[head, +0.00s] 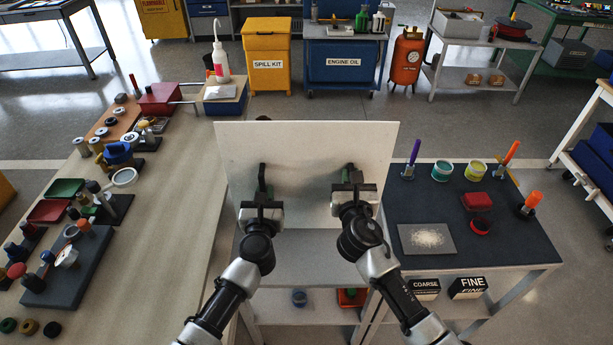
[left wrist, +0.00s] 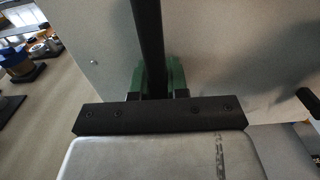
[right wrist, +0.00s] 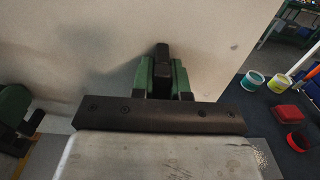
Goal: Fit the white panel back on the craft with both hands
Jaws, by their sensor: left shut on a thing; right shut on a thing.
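The white panel (head: 308,140) is held upright in front of me in the head view, above a pale shelf unit. It fills much of the left wrist view (left wrist: 215,45) and of the right wrist view (right wrist: 100,40). My left gripper (head: 263,185) is shut on a dark handle on the left part of the panel's near face. My right gripper (head: 350,180) is shut on a second dark handle on the right part. Green finger pads show around each handle in the wrist views. The craft is not in view.
A long workbench (head: 165,215) with tools and parts runs along the left. A dark-topped table (head: 440,245) with pots, brushes and a powder-covered plate stands right. Behind are a yellow spill kit bin (head: 268,60), a blue engine oil cabinet (head: 343,62) and an orange cylinder (head: 407,58). Open floor lies beyond the panel.

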